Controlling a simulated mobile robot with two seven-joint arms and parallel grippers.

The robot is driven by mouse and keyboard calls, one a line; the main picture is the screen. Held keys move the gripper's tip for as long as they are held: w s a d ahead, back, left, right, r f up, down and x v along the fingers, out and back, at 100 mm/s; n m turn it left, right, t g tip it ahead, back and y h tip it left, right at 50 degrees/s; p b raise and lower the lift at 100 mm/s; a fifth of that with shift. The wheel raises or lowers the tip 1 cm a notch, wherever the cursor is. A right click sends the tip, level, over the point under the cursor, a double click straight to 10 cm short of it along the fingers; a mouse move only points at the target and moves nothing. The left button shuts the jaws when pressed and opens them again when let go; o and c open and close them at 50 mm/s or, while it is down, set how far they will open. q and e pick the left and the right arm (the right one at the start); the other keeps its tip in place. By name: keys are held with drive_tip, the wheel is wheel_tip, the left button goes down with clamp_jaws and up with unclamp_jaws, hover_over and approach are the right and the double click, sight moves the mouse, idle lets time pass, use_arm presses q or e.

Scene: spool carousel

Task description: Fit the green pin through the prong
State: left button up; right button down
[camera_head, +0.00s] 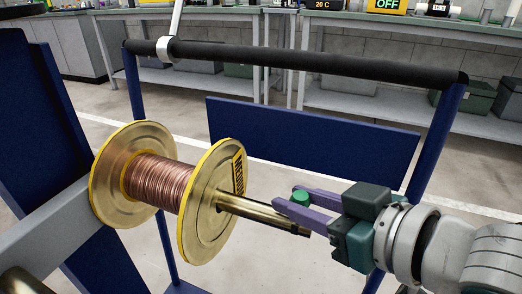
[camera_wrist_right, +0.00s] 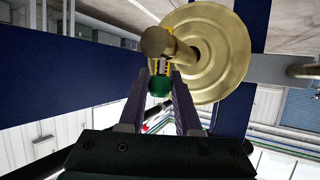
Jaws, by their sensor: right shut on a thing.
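The green pin's round head (camera_head: 300,197) shows between the purple fingers of my right gripper (camera_head: 297,207), which is shut on it. The wrist view shows the green head (camera_wrist_right: 160,87) between the fingertips (camera_wrist_right: 158,78), with thin yellow parts ahead of it at the prong. The brass prong (camera_head: 262,213) sticks out of a copper-wire spool (camera_head: 160,183) toward the right. The pin is at the prong's free end, which also shows in the wrist view (camera_wrist_right: 156,42). I cannot tell whether the pin is inside the prong's hole. My left gripper is not in view.
The spool hangs on a grey arm (camera_head: 45,232) of a blue frame. A black padded bar (camera_head: 310,60) runs across behind, above a blue panel (camera_head: 310,140). Benches (camera_head: 380,25) with equipment stand at the back. Open floor lies between.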

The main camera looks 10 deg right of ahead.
drive_tip(key=shift+f+b, duration=0.3)
drive_tip(key=shift+f, duration=0.2)
drive_tip(key=c, duration=0.7)
unclamp_jaws()
drive_tip(key=shift+o, duration=0.9)
drive_tip(key=shift+s+d+r, duration=0.15)
drive_tip(key=shift+s+r, duration=0.05)
drive_tip(key=shift+s, duration=0.15)
drive_tip(key=p+v, duration=0.3)
drive_tip(key=v, duration=0.6)
